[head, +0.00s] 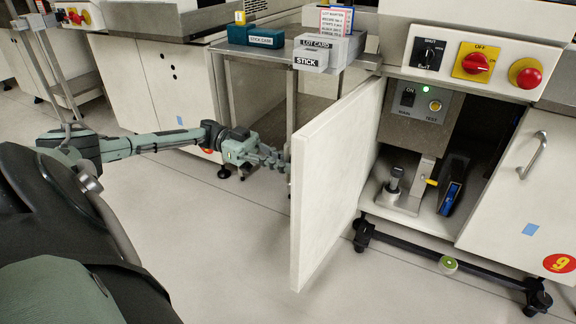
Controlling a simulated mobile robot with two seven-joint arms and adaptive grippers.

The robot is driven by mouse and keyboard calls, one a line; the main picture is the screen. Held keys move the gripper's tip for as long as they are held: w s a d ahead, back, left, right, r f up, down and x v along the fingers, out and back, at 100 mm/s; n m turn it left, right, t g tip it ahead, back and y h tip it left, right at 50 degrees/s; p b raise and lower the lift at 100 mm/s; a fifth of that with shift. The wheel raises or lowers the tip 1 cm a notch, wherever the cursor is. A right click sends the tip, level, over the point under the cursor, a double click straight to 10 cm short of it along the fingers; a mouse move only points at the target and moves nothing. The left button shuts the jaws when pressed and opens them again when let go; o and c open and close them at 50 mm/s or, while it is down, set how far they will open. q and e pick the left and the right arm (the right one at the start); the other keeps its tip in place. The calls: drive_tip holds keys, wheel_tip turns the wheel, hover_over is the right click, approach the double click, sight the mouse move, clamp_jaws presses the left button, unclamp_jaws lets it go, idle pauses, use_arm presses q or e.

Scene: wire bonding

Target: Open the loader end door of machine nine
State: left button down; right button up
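The white loader end door (335,185) stands swung out from the cabinet of machine nine, whose red and yellow 9 label (560,263) shows at the lower right. The open compartment (415,165) is in plain view to the right of the door. My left gripper (280,163) is at the left side of the door, its fingertips at or just behind the door's left edge. Whether it touches the door or a handle there is hidden. I cannot tell if its fingers are open or shut. My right gripper is not in view.
Inside the compartment are a grey box with switches (420,115), a metal fixture (395,190) and a black and blue device (453,185). A red knob panel (478,62) is above. A small shelf (275,52) holding card boxes stands behind the gripper.

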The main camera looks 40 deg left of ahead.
use_arm(q)
drive_tip(key=c, duration=1.6)
unclamp_jaws()
drive_tip(key=v, duration=0.7)
drive_tip(key=shift+a, duration=0.3)
